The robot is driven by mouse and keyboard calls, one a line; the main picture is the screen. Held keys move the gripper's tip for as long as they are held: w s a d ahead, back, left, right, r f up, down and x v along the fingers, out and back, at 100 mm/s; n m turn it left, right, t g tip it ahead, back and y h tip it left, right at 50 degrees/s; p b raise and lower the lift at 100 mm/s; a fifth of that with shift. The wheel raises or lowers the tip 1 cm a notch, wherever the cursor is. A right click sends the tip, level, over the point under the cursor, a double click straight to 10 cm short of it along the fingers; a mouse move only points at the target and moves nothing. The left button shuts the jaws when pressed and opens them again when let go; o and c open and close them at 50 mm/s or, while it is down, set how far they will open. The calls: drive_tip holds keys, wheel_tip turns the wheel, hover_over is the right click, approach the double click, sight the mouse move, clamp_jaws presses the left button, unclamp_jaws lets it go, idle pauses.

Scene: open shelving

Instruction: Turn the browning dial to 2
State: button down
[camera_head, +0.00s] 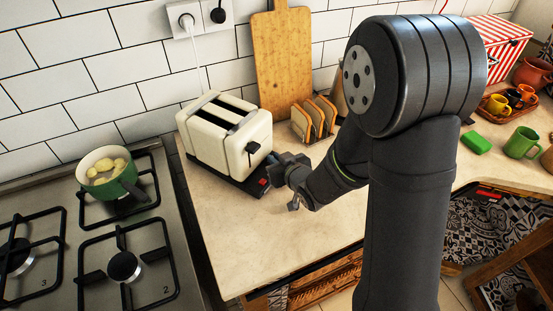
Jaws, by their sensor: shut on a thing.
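A cream toaster (222,136) with two slots stands on the counter beside the wall, on a dark base. Its black lever (253,147) sticks out on the end facing right. A small red part (263,183) shows low on that end. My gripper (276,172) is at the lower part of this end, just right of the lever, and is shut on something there. It appears to be the browning dial, which is hidden behind the fingers. The dial's numbers and pointer cannot be read.
A toast rack (314,118) with bread and a wooden board (282,62) stand behind my arm. A hob (85,245) with a green pot (110,178) is at the left. A green mug (521,142) and sponge (476,142) are at the right. The counter's front is clear.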

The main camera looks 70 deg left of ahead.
drive_tip(key=shift+d+f, duration=0.2)
drive_tip(key=shift+f, duration=0.1)
drive_tip(key=c, duration=1.7)
unclamp_jaws()
drive_tip(key=shift+o, duration=1)
drive_tip(key=shift+a+r, duration=0.1)
drive_tip(key=v, duration=1.7)
drive_tip(key=shift+r, duration=0.25)
